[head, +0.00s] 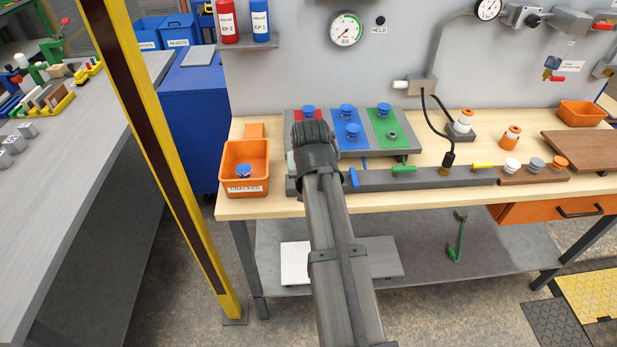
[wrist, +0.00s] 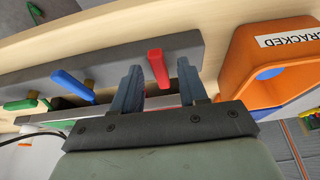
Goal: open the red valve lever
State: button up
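The red valve lever (wrist: 156,64) stands out from a long grey block (wrist: 115,68) in the wrist view. My gripper (wrist: 159,80) is open, with one finger on each side of the lever. Gaps show between the lever and both fingers, and its outer end lies between the fingertips. In the head view my arm covers the red lever, and my gripper's fingertips are hidden. The grey block (head: 432,181) runs along the bench's front edge there.
A blue lever (wrist: 73,85) and a green lever (wrist: 20,104) share the block. The orange bin (wrist: 240,75) labelled CRACKED is close to the right finger. A yellow lever (head: 482,166) sits farther right. Red, blue and green panels (head: 385,125) with knobs lie behind.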

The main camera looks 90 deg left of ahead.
jog(key=shift+r, duration=0.15)
jog(key=v, duration=1.3)
jog(key=shift+d+r, duration=0.2)
dwell(0.4)
